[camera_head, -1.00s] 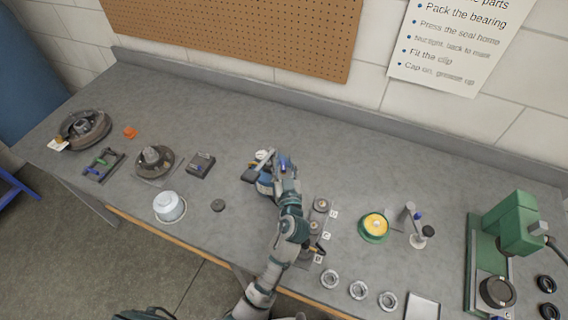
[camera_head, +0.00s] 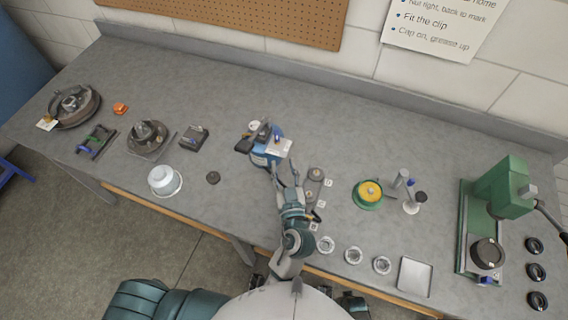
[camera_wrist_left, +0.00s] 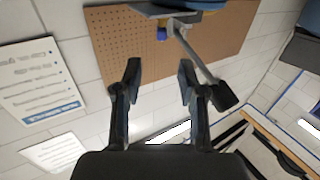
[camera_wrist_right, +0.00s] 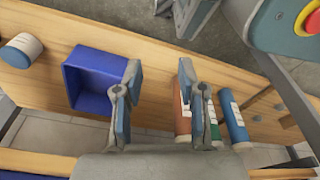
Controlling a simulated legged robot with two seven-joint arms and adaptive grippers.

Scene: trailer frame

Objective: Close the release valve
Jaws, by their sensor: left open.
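A blue device (camera_head: 262,152) with a white label and a dark handle sits at the middle of the bench in the head view. My left gripper (camera_head: 285,172) is just in front of it, fingers apart, with nothing between them. In the left wrist view the open left gripper (camera_wrist_left: 157,75) points below a grey lever (camera_wrist_left: 195,55) with a black end and a small blue knob (camera_wrist_left: 161,34). I cannot tell for sure which part is the release valve. My right gripper (camera_wrist_right: 158,85) is open and empty in the right wrist view, away from the bench top.
A green press (camera_head: 502,192) stands at the right. A green-and-yellow tin (camera_head: 368,191), several metal rings and a tray (camera_head: 415,276) lie right of the arm. A white tub (camera_head: 164,180) and hub parts lie left. A blue bin (camera_wrist_right: 95,78) is near my right gripper.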

